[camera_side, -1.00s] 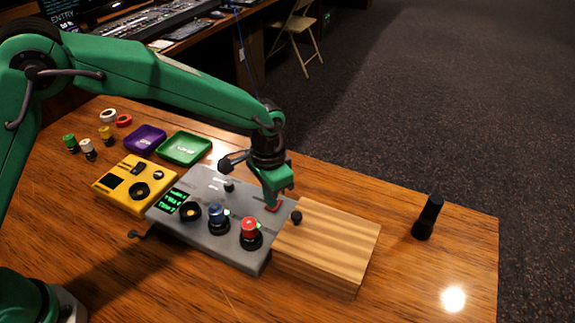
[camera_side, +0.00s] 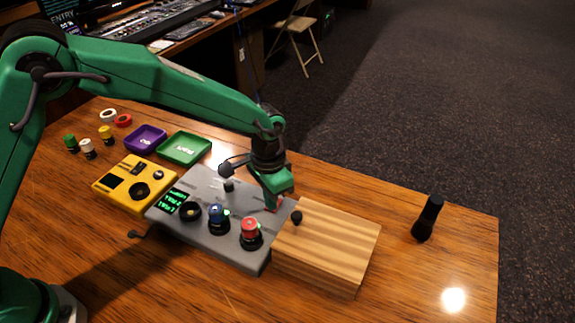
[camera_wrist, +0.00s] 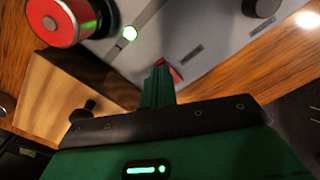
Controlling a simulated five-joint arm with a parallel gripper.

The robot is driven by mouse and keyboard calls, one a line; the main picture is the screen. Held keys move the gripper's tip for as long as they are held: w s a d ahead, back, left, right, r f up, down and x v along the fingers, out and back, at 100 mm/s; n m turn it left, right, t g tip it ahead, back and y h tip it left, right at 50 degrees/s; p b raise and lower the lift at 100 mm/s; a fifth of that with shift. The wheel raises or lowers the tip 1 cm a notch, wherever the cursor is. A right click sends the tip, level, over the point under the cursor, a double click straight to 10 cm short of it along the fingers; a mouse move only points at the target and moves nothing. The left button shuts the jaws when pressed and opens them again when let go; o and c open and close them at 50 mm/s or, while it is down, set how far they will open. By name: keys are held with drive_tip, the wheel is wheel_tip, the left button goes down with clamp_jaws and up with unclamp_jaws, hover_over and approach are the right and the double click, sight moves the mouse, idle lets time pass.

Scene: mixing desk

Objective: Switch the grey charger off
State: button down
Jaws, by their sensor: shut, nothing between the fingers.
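The grey charger (camera_side: 185,222) lies on the wooden desk, with lit green text on its display (camera_side: 178,202). A blue-topped cell (camera_side: 216,217) and a red-topped cell (camera_side: 250,232) stand upright in it. Its red switch (camera_side: 280,203) is at the far right corner, partly hidden by my gripper (camera_side: 272,205). In the wrist view, the red switch (camera_wrist: 175,72) shows just beside the tips of my shut, empty gripper (camera_wrist: 160,72). I cannot tell whether they touch.
A wooden block (camera_side: 335,240) with a black knob adjoins the charger's right side. A yellow device (camera_side: 118,190) is at its left. Purple (camera_side: 146,138) and green (camera_side: 184,148) trays lie behind. A black cylinder (camera_side: 428,218) stands at the right. The front desk is clear.

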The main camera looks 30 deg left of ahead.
drive_tip(key=shift+r, duration=3.5)
drive_tip(key=shift+a, duration=0.1)
drive_tip(key=s+a+r+n+t, duration=0.1)
drive_tip(key=s+a+r+n, duration=0.1)
drive_tip(key=s+a+r, duration=0.35)
drive_tip(key=s+a+r+n+t, duration=0.1)
drive_tip(key=s+a+r+t, duration=0.15)
drive_tip(key=a+r, duration=0.6)
drive_tip(key=s+a+n+t, duration=0.2)
drive_tip(key=s+a+n, duration=0.1)
drive_tip(key=s+a, duration=0.7)
drive_tip(key=shift+s+a+f, duration=0.15)
drive_tip(key=shift+s+f, duration=0.05)
drive_tip(key=shift+s, duration=2)
